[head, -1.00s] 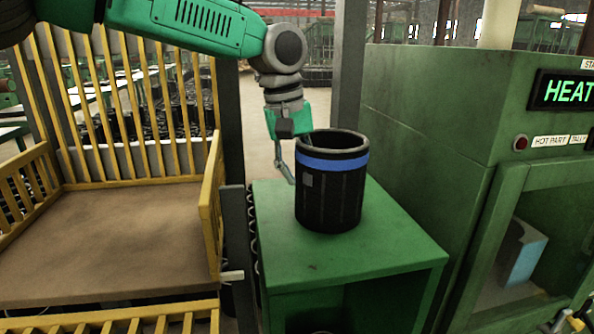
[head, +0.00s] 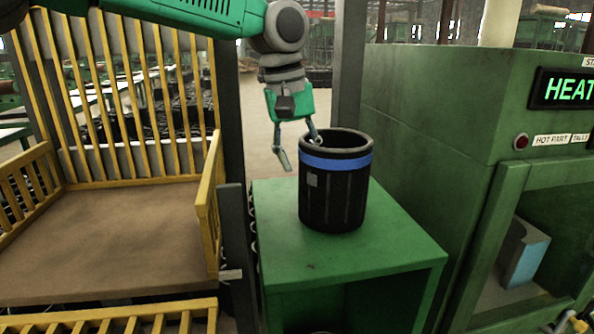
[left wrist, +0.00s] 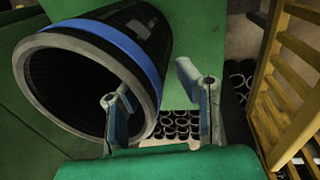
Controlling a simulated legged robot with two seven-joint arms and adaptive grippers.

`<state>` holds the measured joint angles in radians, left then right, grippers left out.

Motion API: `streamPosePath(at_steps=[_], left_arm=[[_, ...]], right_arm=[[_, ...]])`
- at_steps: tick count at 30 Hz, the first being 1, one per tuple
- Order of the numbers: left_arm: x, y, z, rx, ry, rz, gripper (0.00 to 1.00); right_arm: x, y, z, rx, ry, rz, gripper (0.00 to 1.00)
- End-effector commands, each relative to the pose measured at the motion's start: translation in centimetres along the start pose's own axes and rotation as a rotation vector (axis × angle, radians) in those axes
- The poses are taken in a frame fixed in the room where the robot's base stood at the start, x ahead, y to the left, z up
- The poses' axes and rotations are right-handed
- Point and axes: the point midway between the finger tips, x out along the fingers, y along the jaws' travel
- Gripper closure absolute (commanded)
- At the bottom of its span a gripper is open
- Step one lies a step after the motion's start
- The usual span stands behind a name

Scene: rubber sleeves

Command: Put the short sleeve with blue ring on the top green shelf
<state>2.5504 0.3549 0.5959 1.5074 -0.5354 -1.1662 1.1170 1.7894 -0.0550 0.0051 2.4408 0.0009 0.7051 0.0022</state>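The short black sleeve with a blue ring (head: 335,185) stands upright on the top green shelf (head: 300,255). My left gripper (head: 297,152) is open, raised at the sleeve's left rim. One finger is by the rim and the other hangs outside, to the left. In the left wrist view the sleeve (left wrist: 95,65) shows its open mouth and blue band, and the open fingers of the left gripper (left wrist: 160,105) appear at its rim. Nothing is held between them. I cannot tell whether a finger touches the rim. My right gripper is not in view.
A yellow-railed bin with a brown floor (head: 120,235) stands left of the shelf, with a grey post (head: 238,240) between. A green heating cabinet (head: 430,130) stands close on the right, with a blue-and-grey thing (head: 524,255) inside. The shelf's front is clear.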

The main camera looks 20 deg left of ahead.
Motion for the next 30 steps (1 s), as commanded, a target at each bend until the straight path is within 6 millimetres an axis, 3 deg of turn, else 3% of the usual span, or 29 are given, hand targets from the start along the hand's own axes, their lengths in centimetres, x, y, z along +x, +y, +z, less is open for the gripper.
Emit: streamPosePath(at_steps=[6,12,18,30], left_arm=[[-4.9,-0.1,-0.2,0.0,0.005,0.002,0.71],[-8.1,-0.3,-0.4,-0.002,0.0,0.004,0.71],[-9.1,-0.4,-0.4,0.0,-0.002,0.003,0.71],[-9.2,-0.1,-0.1,0.0,-0.001,0.0,0.71]], right_arm=[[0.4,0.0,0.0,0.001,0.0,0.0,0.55],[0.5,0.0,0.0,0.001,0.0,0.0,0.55],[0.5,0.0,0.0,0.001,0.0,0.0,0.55],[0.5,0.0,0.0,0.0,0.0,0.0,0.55]])
